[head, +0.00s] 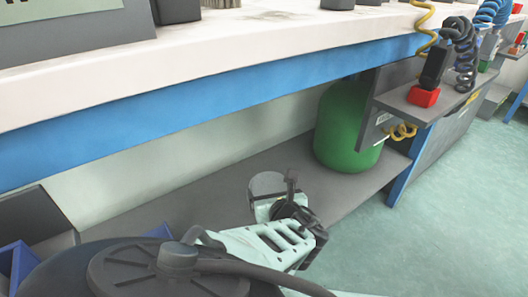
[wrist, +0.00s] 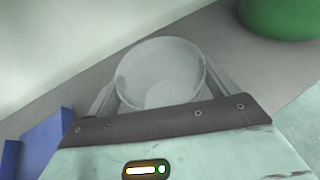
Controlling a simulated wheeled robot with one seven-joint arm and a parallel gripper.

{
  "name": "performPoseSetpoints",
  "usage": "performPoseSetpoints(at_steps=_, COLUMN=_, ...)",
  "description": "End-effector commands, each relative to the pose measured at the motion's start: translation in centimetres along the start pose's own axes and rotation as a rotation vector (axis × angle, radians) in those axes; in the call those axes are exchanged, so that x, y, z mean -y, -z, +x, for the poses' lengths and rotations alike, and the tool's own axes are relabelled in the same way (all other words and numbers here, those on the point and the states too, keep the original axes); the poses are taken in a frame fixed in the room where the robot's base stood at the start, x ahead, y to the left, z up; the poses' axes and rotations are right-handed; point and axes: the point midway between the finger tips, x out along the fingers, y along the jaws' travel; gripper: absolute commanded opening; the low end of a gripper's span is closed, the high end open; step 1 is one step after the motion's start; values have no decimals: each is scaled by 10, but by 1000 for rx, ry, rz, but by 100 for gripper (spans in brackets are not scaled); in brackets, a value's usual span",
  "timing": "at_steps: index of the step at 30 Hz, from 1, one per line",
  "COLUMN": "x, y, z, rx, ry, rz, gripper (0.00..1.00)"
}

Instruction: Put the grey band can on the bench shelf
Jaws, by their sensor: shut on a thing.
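The grey band can (head: 266,184) is at the end of my arm in the head view, partly covered by my gripper (head: 280,203). In the wrist view I look into its round open top (wrist: 160,66). My gripper (wrist: 161,88) is shut on it, one finger on each side. The can appears upright. The grey bench shelf (head: 345,190) runs below the bench top, and the can is over it in the picture. I cannot tell whether the can's base touches the shelf; the base is hidden.
A big green cylinder (head: 347,125) stands on the shelf to the right of the can; it also shows in the wrist view (wrist: 282,15). Blue bins (head: 18,262) are at the left. The white bench top (head: 240,40) with its blue rail (head: 200,102) hangs above the shelf.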

Motion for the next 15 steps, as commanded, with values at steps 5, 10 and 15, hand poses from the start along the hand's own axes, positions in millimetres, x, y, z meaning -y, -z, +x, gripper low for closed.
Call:
performPoseSetpoints(at_steps=5, x=0, y=19, z=8, rx=1, ry=1, rz=1, gripper=49)
performPoseSetpoints(at_steps=10, x=1, y=45, z=20, rx=2, ry=1, rz=2, gripper=49)
performPoseSetpoints(at_steps=15, x=0, y=58, z=25, rx=2, ry=1, rz=1, gripper=49)
